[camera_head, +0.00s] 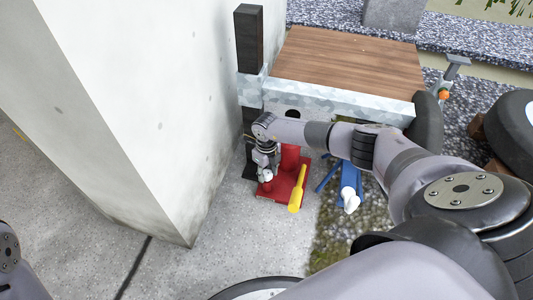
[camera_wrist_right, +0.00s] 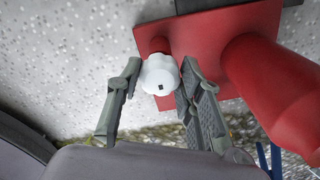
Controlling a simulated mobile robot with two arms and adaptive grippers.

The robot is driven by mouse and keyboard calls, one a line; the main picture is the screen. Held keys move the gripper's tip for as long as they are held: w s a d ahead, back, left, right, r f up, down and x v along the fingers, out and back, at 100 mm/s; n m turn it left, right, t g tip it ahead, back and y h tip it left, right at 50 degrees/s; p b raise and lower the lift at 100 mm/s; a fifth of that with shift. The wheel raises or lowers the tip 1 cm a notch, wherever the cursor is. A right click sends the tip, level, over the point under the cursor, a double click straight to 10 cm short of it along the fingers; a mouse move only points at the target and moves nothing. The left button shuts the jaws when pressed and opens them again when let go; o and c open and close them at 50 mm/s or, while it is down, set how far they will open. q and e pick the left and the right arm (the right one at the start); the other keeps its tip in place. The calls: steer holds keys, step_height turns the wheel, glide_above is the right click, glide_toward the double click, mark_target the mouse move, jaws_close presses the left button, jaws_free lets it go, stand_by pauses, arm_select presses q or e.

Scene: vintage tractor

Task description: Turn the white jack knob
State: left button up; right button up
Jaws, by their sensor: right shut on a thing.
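The white jack knob (camera_wrist_right: 159,74) is a small rounded knob with a dark square at its centre, beside the red jack (camera_wrist_right: 265,80) in the right wrist view. My right gripper (camera_wrist_right: 161,78) has one finger on each side of the knob and is shut on it. In the head view the red jack (camera_head: 290,160) stands on the ground, and my right gripper (camera_head: 265,178) reaches down at its left side. There the knob cannot be made out clearly. My left gripper is out of view; only part of my left arm shows at the left edge.
A yellow handle (camera_head: 297,190) leans at the red jack's front right. A blue stand with a white top (camera_head: 350,198) is to the right. A pale wall (camera_head: 140,100) rises close on the left. A wooden platform (camera_head: 345,60) overhangs behind. Concrete in front is open.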

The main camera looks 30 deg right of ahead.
mark_target(266, 172)
steer(key=o, duration=1.2)
steer(key=shift+c, duration=0.2)
steer(key=shift+r, duration=0.1)
step_height(266, 172, up, 12)
